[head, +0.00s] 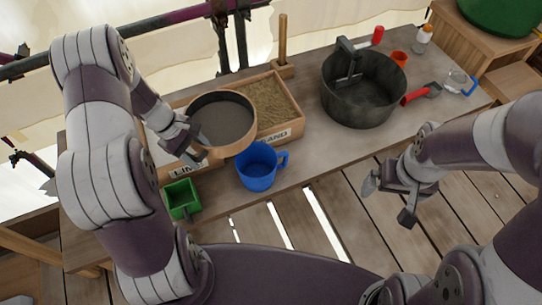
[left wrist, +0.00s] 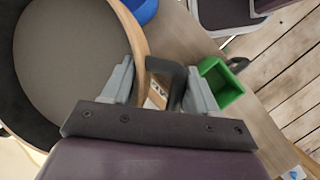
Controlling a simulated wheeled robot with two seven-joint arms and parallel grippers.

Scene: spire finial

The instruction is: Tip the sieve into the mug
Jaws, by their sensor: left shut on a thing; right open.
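The sieve (head: 222,118) is a round wooden hoop with a grey inside. It is above the wooden box, with its near rim close behind the blue mug. I cannot tell whether the grey is mesh or powder. My left gripper (head: 196,148) is shut on the sieve's handle; in the left wrist view a dark handle (left wrist: 168,72) sits between the fingers, and the hoop (left wrist: 130,35) fills the left. The blue mug (head: 257,172) stands upright on the table; its edge shows in the left wrist view (left wrist: 143,8). My right gripper (head: 393,200) is open and empty, off the table's front edge.
A box labelled sand (head: 270,101) and a lime label (head: 180,171) lie around the sieve. A green scoop (head: 182,199) is left of the mug. A dark bucket (head: 362,95) stands right, with a red-handled tool (head: 415,95) beside it. The table right of the mug is clear.

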